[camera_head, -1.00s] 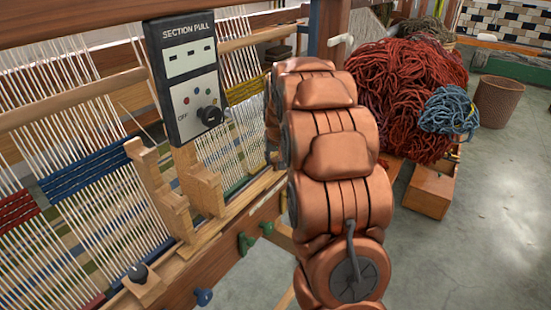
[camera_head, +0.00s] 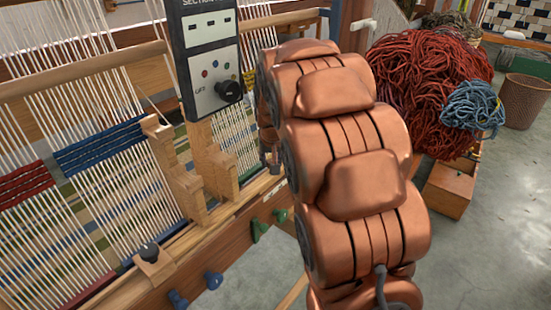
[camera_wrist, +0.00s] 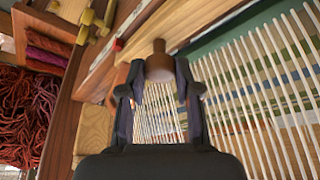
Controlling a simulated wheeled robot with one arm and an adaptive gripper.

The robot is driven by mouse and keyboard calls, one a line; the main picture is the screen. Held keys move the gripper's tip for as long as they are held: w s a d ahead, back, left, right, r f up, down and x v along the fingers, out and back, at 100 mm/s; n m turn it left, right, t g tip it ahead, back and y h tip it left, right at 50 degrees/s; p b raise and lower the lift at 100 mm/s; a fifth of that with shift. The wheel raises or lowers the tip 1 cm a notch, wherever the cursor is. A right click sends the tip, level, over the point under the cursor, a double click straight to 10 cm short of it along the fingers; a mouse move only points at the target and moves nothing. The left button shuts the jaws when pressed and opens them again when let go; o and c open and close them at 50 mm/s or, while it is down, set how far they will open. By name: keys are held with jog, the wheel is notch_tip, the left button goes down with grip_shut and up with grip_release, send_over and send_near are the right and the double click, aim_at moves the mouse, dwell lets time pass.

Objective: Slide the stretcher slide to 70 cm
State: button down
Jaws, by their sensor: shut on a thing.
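A brown wooden knob (camera_wrist: 158,64) on a pale wooden bar shows in the wrist view; I take it for the handle of the stretcher slide. My gripper (camera_wrist: 158,82) has its two dark fingers on either side of this knob and is shut on it. A pale strip with a red mark (camera_wrist: 118,45) runs along the wood just left of the knob; no figures on it are readable.
The loom's warp threads (camera_head: 90,90) fill the left. A dark control box (camera_head: 210,60) stands over wooden brackets (camera_head: 212,165). Green (camera_head: 258,230) and blue (camera_head: 213,280) knobs stick out in front.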

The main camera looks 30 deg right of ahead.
jog(key=shift+r, duration=0.1)
jog(key=c, duration=0.8)
grip_release()
jog(key=v, duration=1.1)
jog(key=shift+s+r, duration=0.25)
jog(key=shift+r, duration=0.1)
